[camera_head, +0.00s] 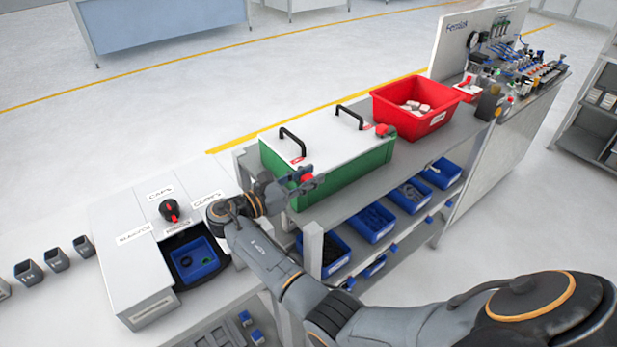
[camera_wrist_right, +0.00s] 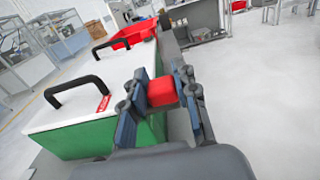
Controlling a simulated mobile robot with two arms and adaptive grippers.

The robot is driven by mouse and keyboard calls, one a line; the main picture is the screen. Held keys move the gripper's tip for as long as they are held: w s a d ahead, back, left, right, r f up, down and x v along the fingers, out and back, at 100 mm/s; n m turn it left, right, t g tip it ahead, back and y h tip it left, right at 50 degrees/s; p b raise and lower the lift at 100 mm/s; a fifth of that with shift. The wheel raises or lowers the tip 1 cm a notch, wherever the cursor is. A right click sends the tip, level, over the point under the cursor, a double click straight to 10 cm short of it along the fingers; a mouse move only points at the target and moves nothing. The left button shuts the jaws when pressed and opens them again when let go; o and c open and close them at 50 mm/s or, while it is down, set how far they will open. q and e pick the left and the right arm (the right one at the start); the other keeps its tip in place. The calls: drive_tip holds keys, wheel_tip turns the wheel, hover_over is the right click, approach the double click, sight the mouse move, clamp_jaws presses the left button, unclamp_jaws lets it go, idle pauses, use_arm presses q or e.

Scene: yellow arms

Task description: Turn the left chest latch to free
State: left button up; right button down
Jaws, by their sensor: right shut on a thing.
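The green chest (camera_head: 345,176) with a closed white lid (camera_head: 325,139) stands on the grey workbench. Its left latch is a red block (camera_head: 307,178) at the front left corner. My right gripper (camera_head: 300,186) is at this latch. In the right wrist view the red latch (camera_wrist_right: 162,92) sits between the two fingers of my right gripper (camera_wrist_right: 163,95), which are shut on it. The latch's base is hidden by the fingers. The right latch (camera_head: 382,130), also red, is at the other front corner. My left gripper is not in view.
Two black handles (camera_head: 292,141) rise from the lid. A red bin (camera_head: 413,107) with white pieces stands right of the chest. Blue bins (camera_head: 372,222) fill the shelf below. A white sorting box (camera_head: 133,271) with a red-and-black knob (camera_head: 170,209) is at the left.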

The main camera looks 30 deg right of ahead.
drive_tip(key=c, duration=1)
unclamp_jaws()
drive_tip(key=shift+a, duration=0.1)
drive_tip(key=a, duration=0.7)
drive_tip(key=shift+s+a, duration=0.15)
drive_tip(key=shift+s, duration=0.05)
